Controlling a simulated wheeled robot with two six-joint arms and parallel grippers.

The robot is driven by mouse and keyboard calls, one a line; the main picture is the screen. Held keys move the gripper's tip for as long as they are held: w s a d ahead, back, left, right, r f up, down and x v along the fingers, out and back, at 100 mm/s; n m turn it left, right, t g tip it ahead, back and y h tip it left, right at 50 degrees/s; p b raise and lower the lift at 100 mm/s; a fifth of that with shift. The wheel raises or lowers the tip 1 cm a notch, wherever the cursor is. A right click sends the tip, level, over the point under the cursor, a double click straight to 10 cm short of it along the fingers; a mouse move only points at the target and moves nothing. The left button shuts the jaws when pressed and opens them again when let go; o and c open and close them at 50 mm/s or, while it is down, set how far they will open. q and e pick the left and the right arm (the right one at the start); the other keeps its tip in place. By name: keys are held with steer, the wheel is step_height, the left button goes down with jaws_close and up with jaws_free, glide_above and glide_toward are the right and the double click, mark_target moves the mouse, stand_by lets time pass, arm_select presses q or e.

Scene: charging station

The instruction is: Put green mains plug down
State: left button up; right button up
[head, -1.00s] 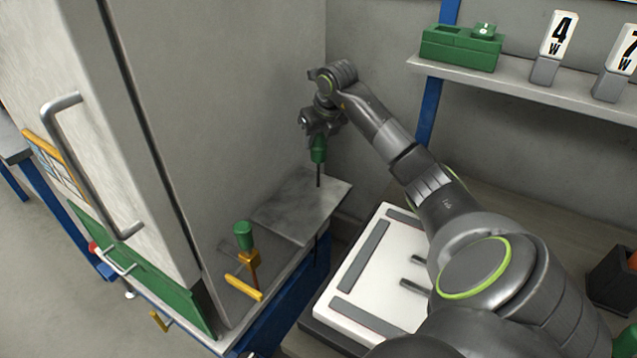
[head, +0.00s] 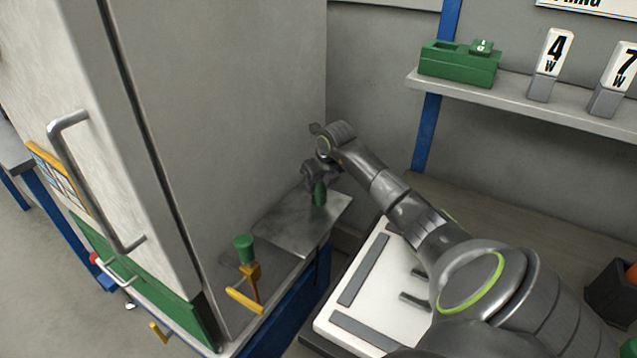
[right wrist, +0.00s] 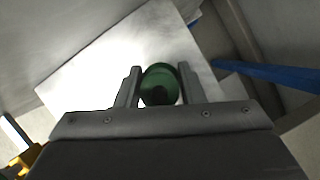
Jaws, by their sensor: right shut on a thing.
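The green mains plug (head: 319,193) is upright in my right gripper (head: 318,180), low over the grey metal plate (head: 290,222) beside the tall cabinet. Whether its lower end touches the plate I cannot tell. In the right wrist view the plug (right wrist: 160,84) sits between the two fingers of the right gripper (right wrist: 159,88), which are shut on it, with the bright plate (right wrist: 100,75) beneath. My left gripper is not in view.
A green-topped post with a yellow handle (head: 244,290) stands left of the plate. The tall grey cabinet (head: 230,110) rises close behind it. A white board with grey strips (head: 352,300) lies to the right. A shelf (head: 520,98) holds a green box (head: 458,64) and number signs.

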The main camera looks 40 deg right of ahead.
steer(key=shift+f, duration=0.15)
steer(key=o, duration=1)
steer(key=shift+r, duration=0.35)
steer(key=v, duration=1.1)
steer(key=shift+s+r+b, duration=0.25)
steer(key=shift+r+b, duration=0.05)
steer(key=shift+a+f, duration=0.1)
